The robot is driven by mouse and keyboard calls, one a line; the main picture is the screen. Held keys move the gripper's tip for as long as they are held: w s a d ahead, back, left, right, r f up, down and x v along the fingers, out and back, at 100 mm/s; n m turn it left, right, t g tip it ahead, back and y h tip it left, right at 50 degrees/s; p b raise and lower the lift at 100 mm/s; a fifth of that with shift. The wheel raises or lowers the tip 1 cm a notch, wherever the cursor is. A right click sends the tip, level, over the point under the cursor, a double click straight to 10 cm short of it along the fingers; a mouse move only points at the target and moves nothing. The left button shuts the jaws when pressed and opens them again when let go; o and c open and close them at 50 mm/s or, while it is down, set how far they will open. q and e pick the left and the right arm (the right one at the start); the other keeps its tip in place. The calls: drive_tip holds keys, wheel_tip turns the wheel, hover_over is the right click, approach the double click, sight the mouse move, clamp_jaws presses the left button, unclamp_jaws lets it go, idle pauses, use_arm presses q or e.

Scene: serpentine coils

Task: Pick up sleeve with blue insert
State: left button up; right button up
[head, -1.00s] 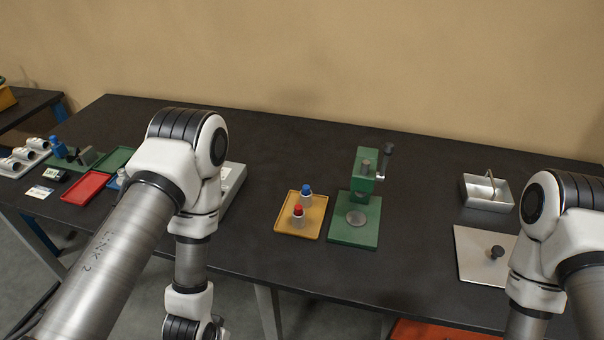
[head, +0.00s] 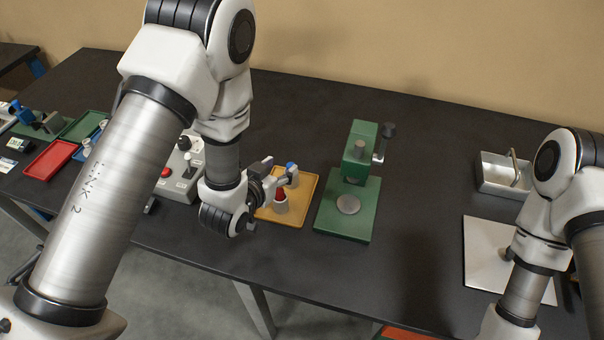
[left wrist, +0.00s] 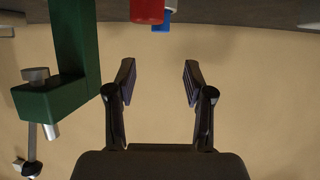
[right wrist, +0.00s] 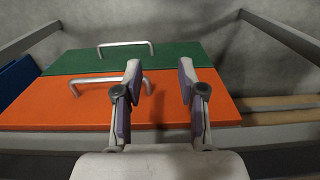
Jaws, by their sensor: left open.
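The sleeve with the blue insert (head: 292,168) stands on the yellow tray (head: 303,203), partly hidden by my left gripper in the head view. The sleeve with the red insert (head: 281,204) stands in front of it on the same tray. My left gripper (head: 280,172) is open beside the two sleeves. In the left wrist view, the red insert (left wrist: 147,12) and blue insert (left wrist: 168,12) show at the top edge, beyond the open left fingers (left wrist: 159,78). Nothing is between those fingers. My right gripper (right wrist: 159,75) is open and empty in the right wrist view.
A green press (head: 352,190) stands right of the tray. A grey control box (head: 183,182) is to the left, behind my left arm. A metal bin (head: 500,172) and a pale plate (head: 487,258) lie at the right. Orange (right wrist: 60,108) and green drawers face my right gripper.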

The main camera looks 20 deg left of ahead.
sight(291, 164)
use_arm(q)
drive_tip(key=shift+s+a+f+b, duration=0.2)
drive_tip(key=shift+s+f+b, duration=0.6)
drive_tip(key=shift+f+b, duration=0.15)
drive_tip(key=shift+w, duration=0.15)
drive_tip(key=p+x, duration=0.3)
drive_tip(key=x, duration=0.4)
drive_tip(key=shift+w+d+r, duration=0.1)
drive_tip(key=shift+w, duration=0.3)
drive_tip(key=shift+w+f, duration=0.2)
drive_tip(key=shift+f, duration=0.2)
drive_tip(key=shift+d, duration=0.1)
drive_tip(key=c, duration=0.9)
drive_tip(key=shift+r, duration=0.1)
clamp_jaws()
use_arm(e)
drive_tip(key=shift+s+r, duration=0.3)
